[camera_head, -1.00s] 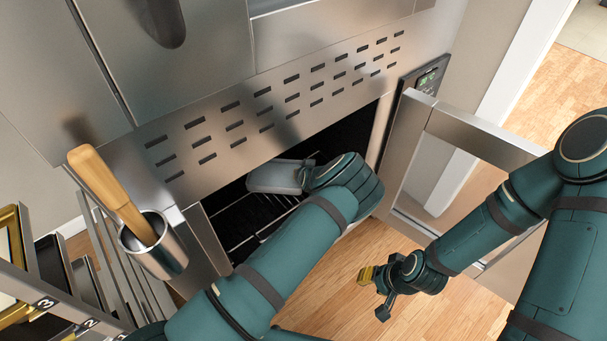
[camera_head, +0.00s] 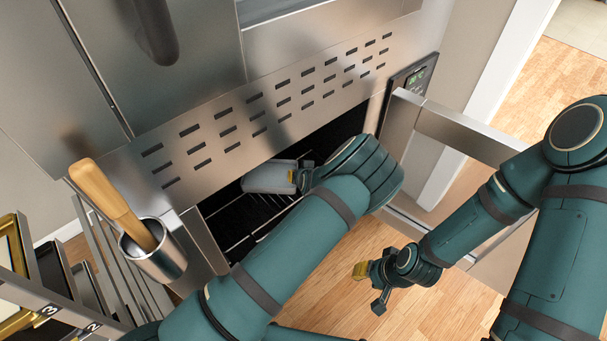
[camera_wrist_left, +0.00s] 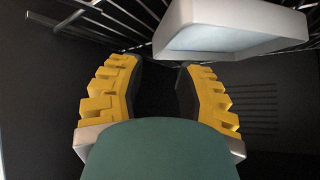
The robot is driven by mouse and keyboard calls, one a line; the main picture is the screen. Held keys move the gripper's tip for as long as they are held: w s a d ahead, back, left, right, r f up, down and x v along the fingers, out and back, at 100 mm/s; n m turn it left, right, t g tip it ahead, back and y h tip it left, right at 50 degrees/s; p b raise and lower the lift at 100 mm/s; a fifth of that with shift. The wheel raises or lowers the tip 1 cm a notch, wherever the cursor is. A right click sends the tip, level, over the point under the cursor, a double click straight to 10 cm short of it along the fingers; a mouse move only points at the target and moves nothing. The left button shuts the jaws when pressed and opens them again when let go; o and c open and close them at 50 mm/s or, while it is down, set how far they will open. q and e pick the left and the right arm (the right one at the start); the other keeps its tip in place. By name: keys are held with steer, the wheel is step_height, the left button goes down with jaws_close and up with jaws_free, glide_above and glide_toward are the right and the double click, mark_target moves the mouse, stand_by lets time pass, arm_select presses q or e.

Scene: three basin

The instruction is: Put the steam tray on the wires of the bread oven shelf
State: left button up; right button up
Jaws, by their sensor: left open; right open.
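The steam tray (camera_head: 268,178) is a pale grey shallow tray inside the dark oven opening. It appears to rest on the wires of the oven shelf (camera_head: 240,243). In the left wrist view the tray (camera_wrist_left: 232,28) is at the upper right, against the shelf wires (camera_wrist_left: 105,18). My left gripper (camera_head: 302,177) is at the tray's right end, partly hidden by its own wrist. In the left wrist view its yellow fingers (camera_wrist_left: 160,80) are spread and empty, apart from the tray. My right gripper (camera_head: 369,288) is open and empty above the wooden floor.
The oven door (camera_head: 475,135) stands open on the right, beside my right arm. A perforated steel panel (camera_head: 270,105) overhangs the opening. A metal cup (camera_head: 160,262) with a wooden-handled tool (camera_head: 108,200) and a rack (camera_head: 95,260) stand at the left.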

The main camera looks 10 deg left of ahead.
arm_select(q)
steer(key=shift+v, duration=1.95)
